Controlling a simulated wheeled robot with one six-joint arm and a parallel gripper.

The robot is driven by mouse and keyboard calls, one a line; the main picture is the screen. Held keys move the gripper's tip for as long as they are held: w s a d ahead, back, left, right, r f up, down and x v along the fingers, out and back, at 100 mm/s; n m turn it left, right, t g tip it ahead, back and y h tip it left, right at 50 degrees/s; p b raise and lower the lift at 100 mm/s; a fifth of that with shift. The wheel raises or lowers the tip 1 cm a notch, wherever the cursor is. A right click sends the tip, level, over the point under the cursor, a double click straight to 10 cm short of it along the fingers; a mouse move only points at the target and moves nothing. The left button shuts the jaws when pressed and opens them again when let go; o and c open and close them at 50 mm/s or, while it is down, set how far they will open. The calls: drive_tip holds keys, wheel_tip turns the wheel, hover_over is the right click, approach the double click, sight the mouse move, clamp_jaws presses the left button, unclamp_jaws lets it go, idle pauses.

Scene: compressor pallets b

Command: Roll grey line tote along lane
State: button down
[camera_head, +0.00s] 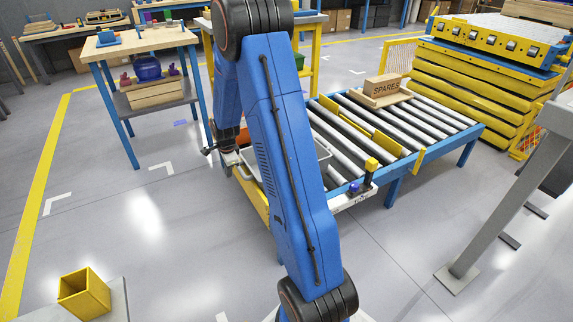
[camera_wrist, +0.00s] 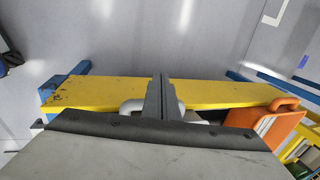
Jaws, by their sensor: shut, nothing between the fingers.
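My gripper (camera_head: 229,158) is at the near left end of the roller conveyor (camera_head: 440,112), pointing down. Its fingers (camera_wrist: 164,96) are shut together with nothing between them. What looks like the grey tote (camera_head: 246,158) is mostly hidden behind my blue arm; only bits of a pale rim show on either side. In the wrist view, a pale curved handle (camera_wrist: 131,106) shows beside the fingers, over the yellow end rail (camera_wrist: 90,92). I cannot tell whether the fingers touch it.
A wooden SPARES box (camera_head: 385,88) sits on the far rollers, beyond a yellow divider (camera_head: 374,133). A workbench (camera_head: 140,42) stands at left. A grey post (camera_head: 500,190) is at right. The left floor is open.

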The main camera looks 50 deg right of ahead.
drive_tip(key=d, duration=0.1)
drive_tip(key=s+d, duration=0.1)
drive_tip(key=d, duration=0.1)
idle(0.6)
drive_tip(key=shift+w+a, duration=0.1)
idle(0.3)
wheel_tip(320, 180, up, 13)
drive_tip(key=a, duration=0.2)
drive_tip(key=shift+w+a, duration=0.3)
drive_tip(key=shift+w, duration=0.05)
idle(1.5)
idle(0.5)
